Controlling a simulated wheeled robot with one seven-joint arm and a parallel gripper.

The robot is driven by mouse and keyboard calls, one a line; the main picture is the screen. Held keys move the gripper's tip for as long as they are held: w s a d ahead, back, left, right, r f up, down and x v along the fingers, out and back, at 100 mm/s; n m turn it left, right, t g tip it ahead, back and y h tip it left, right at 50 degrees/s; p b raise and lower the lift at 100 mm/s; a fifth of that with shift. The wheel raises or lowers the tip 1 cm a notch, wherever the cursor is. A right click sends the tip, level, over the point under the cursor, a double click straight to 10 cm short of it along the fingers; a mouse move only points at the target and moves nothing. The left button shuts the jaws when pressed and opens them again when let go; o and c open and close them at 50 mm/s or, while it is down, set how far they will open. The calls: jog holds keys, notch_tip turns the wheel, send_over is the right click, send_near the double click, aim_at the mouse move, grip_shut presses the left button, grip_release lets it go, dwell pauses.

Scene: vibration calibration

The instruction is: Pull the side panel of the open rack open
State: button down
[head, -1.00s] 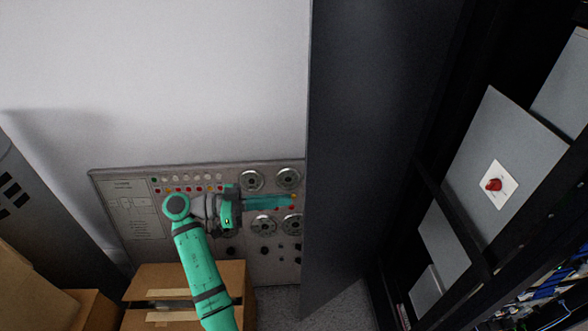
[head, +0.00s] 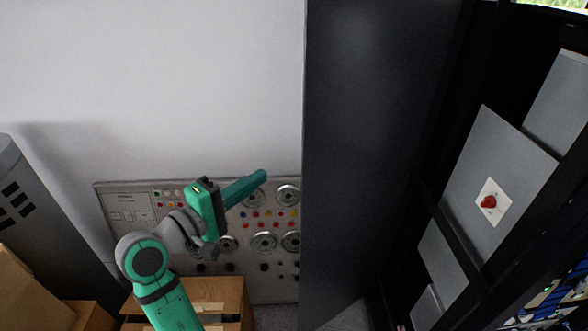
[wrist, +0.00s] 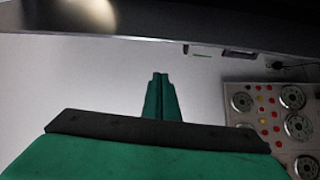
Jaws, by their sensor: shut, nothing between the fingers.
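The rack's side panel (head: 365,130) is a tall dark grey sheet in the middle of the head view. It stands out from the black rack frame (head: 450,238) on the right. A dark flat surface (wrist: 150,28) crosses the top of the wrist view; I cannot tell for sure that it is the same panel. My green gripper (head: 263,173) is left of the panel, pointing right toward it, with a visible gap between them in the head view. Its fingers (wrist: 160,92) are together and empty in the wrist view.
A grey control board (head: 130,235) with dials and coloured buttons leans on the white wall behind my arm; it also shows in the wrist view (wrist: 270,108). Cardboard boxes (head: 235,292) lie below. A grey cylinder (head: 22,200) stands left. A red knob (head: 488,202) sits inside the rack.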

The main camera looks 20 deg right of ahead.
jog(key=w+d+n, duration=0.1)
jog(key=d, duration=0.7)
jog(key=shift+w+d+r+t, duration=0.2)
jog(key=shift+d+r+t, duration=0.15)
jog(key=shift+r, duration=0.1)
jog(key=shift+w, duration=0.1)
